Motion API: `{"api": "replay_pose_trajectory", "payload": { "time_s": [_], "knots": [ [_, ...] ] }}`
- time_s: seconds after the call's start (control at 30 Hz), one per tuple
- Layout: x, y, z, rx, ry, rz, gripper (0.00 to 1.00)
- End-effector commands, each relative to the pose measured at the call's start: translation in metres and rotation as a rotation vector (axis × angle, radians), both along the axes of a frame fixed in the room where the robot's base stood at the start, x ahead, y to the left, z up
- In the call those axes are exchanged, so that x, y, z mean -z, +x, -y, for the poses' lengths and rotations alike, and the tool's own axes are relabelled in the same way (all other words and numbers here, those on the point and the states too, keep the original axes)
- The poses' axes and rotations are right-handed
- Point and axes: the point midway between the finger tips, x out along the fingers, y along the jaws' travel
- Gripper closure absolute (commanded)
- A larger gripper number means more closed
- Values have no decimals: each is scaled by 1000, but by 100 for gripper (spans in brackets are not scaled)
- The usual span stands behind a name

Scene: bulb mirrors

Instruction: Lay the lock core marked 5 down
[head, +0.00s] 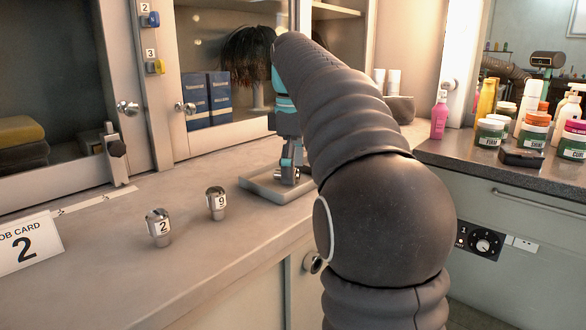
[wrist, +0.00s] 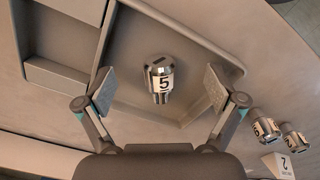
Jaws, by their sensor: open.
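The lock core marked 5 (wrist: 160,82) is a small silver cylinder with a white label. My gripper (wrist: 160,92) is open, with a finger pad on each side of the core and a clear gap on both sides. In the head view my gripper (head: 289,172) is low over the tray (head: 257,190), partly behind my arm. The core cannot be clearly told from the fingers there.
Lock cores marked 2 (head: 159,227) and 9 (head: 216,203) stand on the counter left of the tray. A job card marked 2 (head: 25,250) is at far left. Cabinet doors rise behind; a small latch post (head: 114,155) stands near them. Counter around the cores is clear.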

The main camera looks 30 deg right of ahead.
Motion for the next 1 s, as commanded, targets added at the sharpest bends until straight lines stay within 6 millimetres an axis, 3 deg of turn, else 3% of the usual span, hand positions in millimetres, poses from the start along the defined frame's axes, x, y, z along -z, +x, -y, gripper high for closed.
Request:
{"api": "replay_pose_trajectory", "payload": {
  "time_s": [0.27, 1.0],
  "knots": [
    [-6, 0, 0, 0, 0, 0, 6],
    [-61, 1, 0, 0, 0, 2, 6]
  ]
}}
